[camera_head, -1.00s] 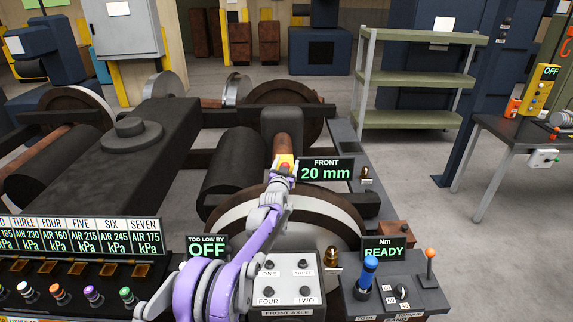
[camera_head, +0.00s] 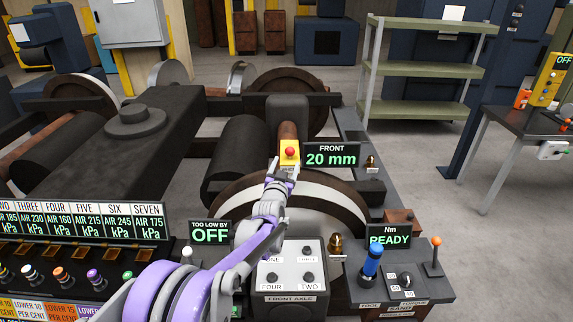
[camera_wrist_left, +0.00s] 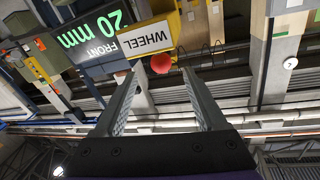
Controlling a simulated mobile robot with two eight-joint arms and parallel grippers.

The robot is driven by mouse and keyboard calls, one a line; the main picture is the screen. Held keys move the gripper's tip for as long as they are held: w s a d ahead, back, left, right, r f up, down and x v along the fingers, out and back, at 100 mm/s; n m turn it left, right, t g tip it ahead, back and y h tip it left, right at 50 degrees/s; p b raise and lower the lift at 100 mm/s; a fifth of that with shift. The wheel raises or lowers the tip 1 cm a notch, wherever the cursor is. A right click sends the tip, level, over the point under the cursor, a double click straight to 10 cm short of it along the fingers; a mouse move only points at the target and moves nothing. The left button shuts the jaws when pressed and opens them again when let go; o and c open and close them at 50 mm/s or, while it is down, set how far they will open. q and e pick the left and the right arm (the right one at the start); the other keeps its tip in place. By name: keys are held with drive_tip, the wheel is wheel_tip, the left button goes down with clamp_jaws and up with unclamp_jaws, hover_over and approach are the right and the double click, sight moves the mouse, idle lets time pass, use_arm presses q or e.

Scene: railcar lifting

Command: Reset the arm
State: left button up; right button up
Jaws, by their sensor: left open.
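My left arm reaches in from the bottom left. My left gripper (camera_head: 285,168) stands over the front wheel, just below a yellow box with a red button (camera_head: 290,152). In the left wrist view the two fingers (camera_wrist_left: 168,95) are apart with nothing held between them. The red button (camera_wrist_left: 161,63) shows just beyond the fingertips, beneath the yellow box labelled WHEEL (camera_wrist_left: 147,38). I cannot tell whether a finger touches the box. My right gripper is in neither view.
A FRONT display (camera_head: 331,156) reads 20 mm. The FRONT AXLE button box (camera_head: 291,275) and a tool station (camera_head: 396,283) with a blue-handled tool stand at the front. An air gauge panel (camera_head: 80,225) is at left.

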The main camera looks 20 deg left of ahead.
use_arm(q)
drive_tip(key=s+d+f+g+h, duration=0.1)
drive_tip(key=s+d+g, duration=0.15)
drive_tip(key=s, duration=0.75)
drive_tip(key=s+d+g+h, duration=0.15)
drive_tip(key=s+g, duration=0.25)
drive_tip(key=s, duration=0.7)
drive_tip(key=s+f+g, duration=0.3)
drive_tip(key=s+f, duration=0.2)
drive_tip(key=s, duration=0.8)
drive_tip(key=s+f+n+g, duration=0.1)
drive_tip(key=s+f+g, duration=0.2)
drive_tip(key=s, duration=1.1)
wheel_tip(320, 180, down, 4)
drive_tip(key=shift+s+d+r+y, duration=0.2)
drive_tip(key=shift+s+y, duration=0.05)
drive_tip(key=shift+y, duration=0.2)
